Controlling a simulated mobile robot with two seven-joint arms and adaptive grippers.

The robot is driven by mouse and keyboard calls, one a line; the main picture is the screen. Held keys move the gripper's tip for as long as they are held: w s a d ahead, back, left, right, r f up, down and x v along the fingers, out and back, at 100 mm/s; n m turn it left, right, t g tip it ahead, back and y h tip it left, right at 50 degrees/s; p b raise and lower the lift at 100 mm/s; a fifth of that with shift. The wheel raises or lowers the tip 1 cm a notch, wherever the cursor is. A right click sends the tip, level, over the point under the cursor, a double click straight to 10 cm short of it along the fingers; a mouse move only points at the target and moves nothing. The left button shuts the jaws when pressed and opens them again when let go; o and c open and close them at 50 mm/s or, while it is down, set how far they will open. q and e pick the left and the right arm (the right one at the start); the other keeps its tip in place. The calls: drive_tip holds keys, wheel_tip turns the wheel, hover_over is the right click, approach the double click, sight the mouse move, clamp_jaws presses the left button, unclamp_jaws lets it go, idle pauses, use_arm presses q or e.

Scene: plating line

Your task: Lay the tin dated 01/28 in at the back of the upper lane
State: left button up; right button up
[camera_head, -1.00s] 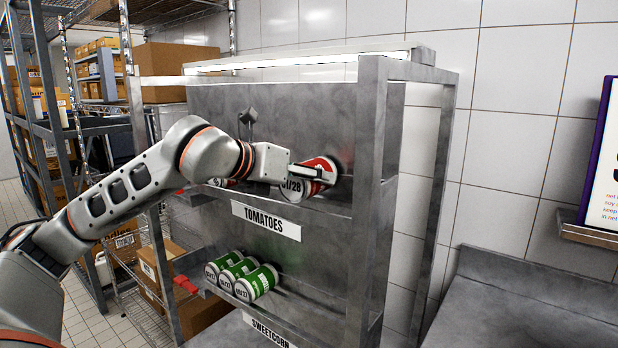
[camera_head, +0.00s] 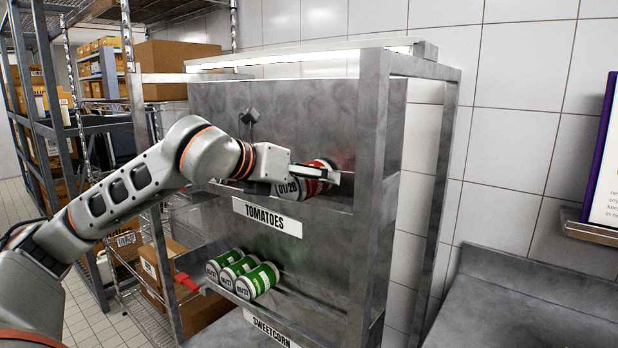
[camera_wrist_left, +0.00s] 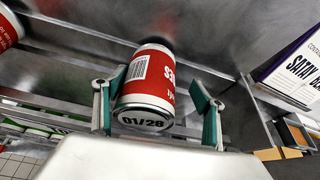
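The tin dated 01/28 (camera_head: 290,187), red and white, lies on its side in the upper lane (camera_head: 338,207), over the TOMATOES label (camera_head: 266,217). Its dated end faces out. It also shows in the left wrist view (camera_wrist_left: 147,85), with its far end toward the back panel. My left gripper (camera_wrist_left: 157,108) is open, one finger on each side of the tin. A gap shows at the right finger; the left finger is very close to the tin, and contact cannot be told. In the head view the left gripper (camera_head: 315,174) partly covers the tin. My right gripper is not in view.
Another red tin (camera_wrist_left: 8,30) lies farther left in the upper lane, mostly hidden by my arm in the head view. Green tins (camera_head: 257,281) lie in the lower lane above the SWEETCORN label (camera_head: 272,333). A rack upright (camera_head: 368,200) stands right of the tin.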

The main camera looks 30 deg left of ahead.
use_arm(q)
drive_tip(key=v, duration=0.8)
